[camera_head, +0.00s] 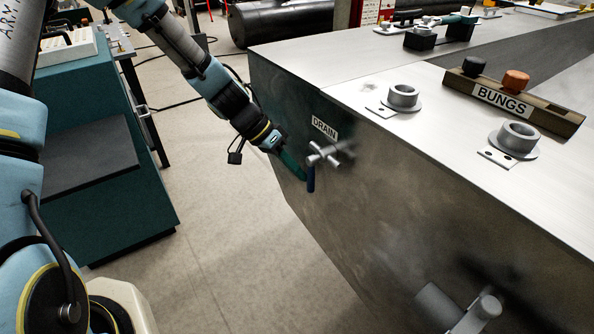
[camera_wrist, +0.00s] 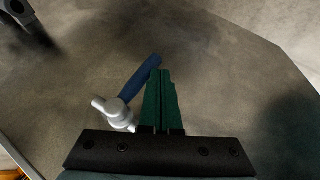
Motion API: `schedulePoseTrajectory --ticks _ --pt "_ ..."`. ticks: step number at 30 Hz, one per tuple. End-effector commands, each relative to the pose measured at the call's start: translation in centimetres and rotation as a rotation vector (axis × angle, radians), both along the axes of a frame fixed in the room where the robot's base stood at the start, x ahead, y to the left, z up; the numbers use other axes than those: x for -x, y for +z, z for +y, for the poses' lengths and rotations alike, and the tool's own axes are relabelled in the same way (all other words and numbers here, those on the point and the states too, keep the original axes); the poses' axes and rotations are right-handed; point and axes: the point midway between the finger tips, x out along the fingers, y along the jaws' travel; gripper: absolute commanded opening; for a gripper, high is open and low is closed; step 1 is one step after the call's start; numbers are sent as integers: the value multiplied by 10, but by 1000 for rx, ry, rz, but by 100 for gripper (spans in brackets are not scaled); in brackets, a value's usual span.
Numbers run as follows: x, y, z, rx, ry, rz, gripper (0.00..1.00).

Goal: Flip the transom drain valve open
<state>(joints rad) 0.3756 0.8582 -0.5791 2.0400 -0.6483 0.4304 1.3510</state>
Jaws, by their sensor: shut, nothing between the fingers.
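The drain valve (camera_head: 323,155) is a silver fitting on the dark metal side of the float, below a white DRAIN label (camera_head: 324,129). Its blue lever (camera_head: 311,179) hangs down from the silver body. My gripper (camera_head: 301,175) has green fingers, shut and empty, with the tips close beside the lever. In the wrist view the blue lever (camera_wrist: 140,78) slants up and right from the silver valve body (camera_wrist: 114,112). The shut fingertips (camera_wrist: 160,72) lie just right of the lever's end; I cannot tell whether they touch it.
The float's top (camera_head: 365,70) carries metal sockets (camera_head: 403,96) and a BUNGS rack (camera_head: 512,98) with a black and an orange bung. A pipe stub (camera_head: 470,309) juts from the side lower right. A teal cabinet (camera_head: 110,160) stands left. Floor between is clear.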

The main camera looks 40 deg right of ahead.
Motion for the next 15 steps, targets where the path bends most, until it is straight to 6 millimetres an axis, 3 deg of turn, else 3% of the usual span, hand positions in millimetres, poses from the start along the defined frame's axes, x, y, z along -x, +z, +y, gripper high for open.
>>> schedulePoseTrajectory --ticks 15 --pt "8 -8 0 -10 2 191 0"
